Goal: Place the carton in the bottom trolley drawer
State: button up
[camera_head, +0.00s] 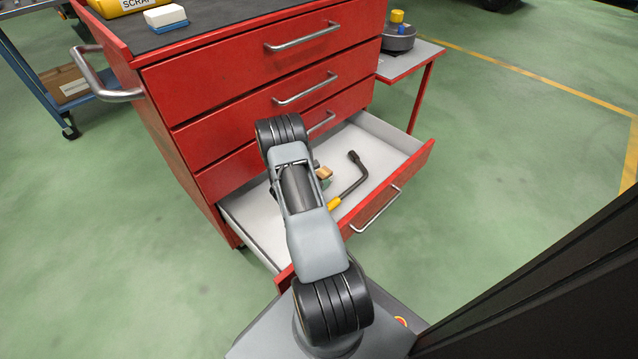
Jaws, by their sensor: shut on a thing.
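The bottom trolley drawer (414,148) is pulled out from the red trolley (225,116), with its pale inside showing. My arm reaches over it and hides much of its left part. My gripper (317,168) is down at the drawer, mostly hidden behind my arm. It is shut on a small tan thing, which looks like the carton (325,173); only a small part of it shows. I cannot tell whether the carton touches the drawer floor. A dark wheel wrench (352,179) with a yellow end lies in the drawer, right of the carton.
The upper drawers are shut. A yellow scrap bin (118,5) and a white-and-blue block (166,17) are on the trolley top. A side table (411,63) stands at the right. A blue cart (100,89) with a cardboard box (69,88) stands at left. Green floor is clear at right.

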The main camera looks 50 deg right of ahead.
jog(key=shift+f, duration=0.15)
jog(key=shift+f, duration=0.15)
jog(key=o, duration=1)
jog(key=shift+c, duration=0.2)
